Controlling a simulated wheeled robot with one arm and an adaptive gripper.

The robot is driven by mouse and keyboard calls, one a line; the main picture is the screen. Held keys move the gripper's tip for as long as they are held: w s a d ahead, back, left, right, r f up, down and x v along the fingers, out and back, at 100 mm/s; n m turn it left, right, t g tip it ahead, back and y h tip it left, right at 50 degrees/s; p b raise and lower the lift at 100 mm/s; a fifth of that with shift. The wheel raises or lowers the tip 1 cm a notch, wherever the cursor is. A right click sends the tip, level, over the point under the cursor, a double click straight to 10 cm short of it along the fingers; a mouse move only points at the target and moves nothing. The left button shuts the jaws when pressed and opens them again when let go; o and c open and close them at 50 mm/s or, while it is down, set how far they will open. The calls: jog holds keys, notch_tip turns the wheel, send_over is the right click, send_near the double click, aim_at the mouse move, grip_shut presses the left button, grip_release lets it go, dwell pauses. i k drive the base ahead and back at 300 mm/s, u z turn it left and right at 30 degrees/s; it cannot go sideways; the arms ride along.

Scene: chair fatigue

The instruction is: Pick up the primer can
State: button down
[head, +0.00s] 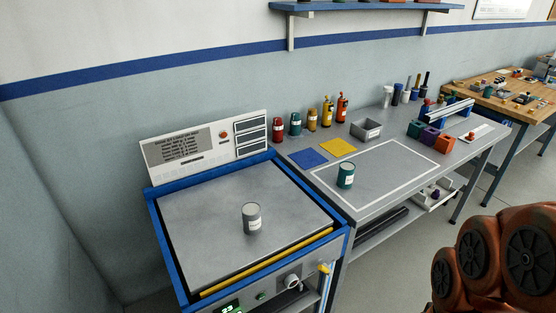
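Which can is the primer can is not readable at this size. A grey can (252,217) with a pale label stands upright on the grey plate of the blue-framed machine (190,230). A dark teal can (346,175) with a white label stands upright inside the white outlined rectangle on the grey bench (385,205). A red can (278,130) and a teal can (295,124) stand at the back of the bench, beside a tan one (312,120). My gripper is not in view; only orange links of my arm show at the lower right.
Yellow (327,110) and orange bottles (342,107) stand behind a grey open box (366,130). Blue (309,158) and yellow (338,146) squares lie flat. Coloured bins (430,138) are at right. A wooden table (500,95) stands beyond. The rectangle is mostly clear.

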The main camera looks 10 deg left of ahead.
aim_at(251, 211)
jog(key=u, duration=0.4)
jog(key=k, duration=0.5)
jog(key=u, duration=1.4)
jog(key=i, duration=1.4)
jog(key=z, duration=0.7)
